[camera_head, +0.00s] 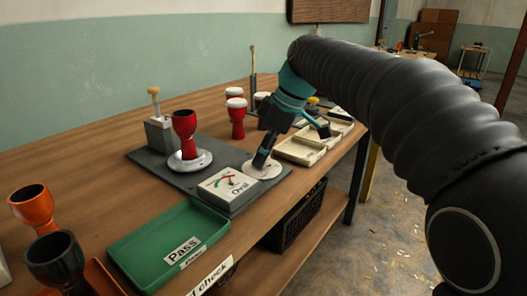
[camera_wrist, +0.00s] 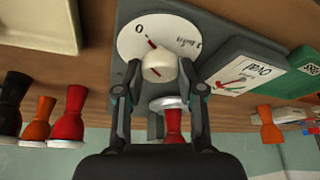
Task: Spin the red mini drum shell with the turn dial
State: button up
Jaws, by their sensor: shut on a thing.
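The red mini drum shell (camera_head: 184,124) stands upright, open end up, on a round white turntable (camera_head: 202,161) on a dark grey base. It also shows in the wrist view (camera_wrist: 173,121), between my fingers. The turn dial is a cream knob (camera_wrist: 158,67) on a white round plate (camera_wrist: 130,40) marked 0, with a red line near the 0. My gripper (camera_wrist: 159,75) is shut on the knob, one finger on each side. In the head view my gripper (camera_head: 264,160) reaches down to the dial plate (camera_head: 266,173) and hides the knob.
An "Oval" gauge box (camera_head: 227,184) with a red needle sits beside the dial. A green Pass tray (camera_head: 151,246) lies in front. Orange (camera_head: 34,208) and black (camera_head: 57,259) shells stand at left. White-topped red drums (camera_head: 237,117) and cream trays (camera_head: 301,150) are behind.

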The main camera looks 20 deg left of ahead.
jog(key=o, duration=1.1)
jog(key=v, duration=1.2)
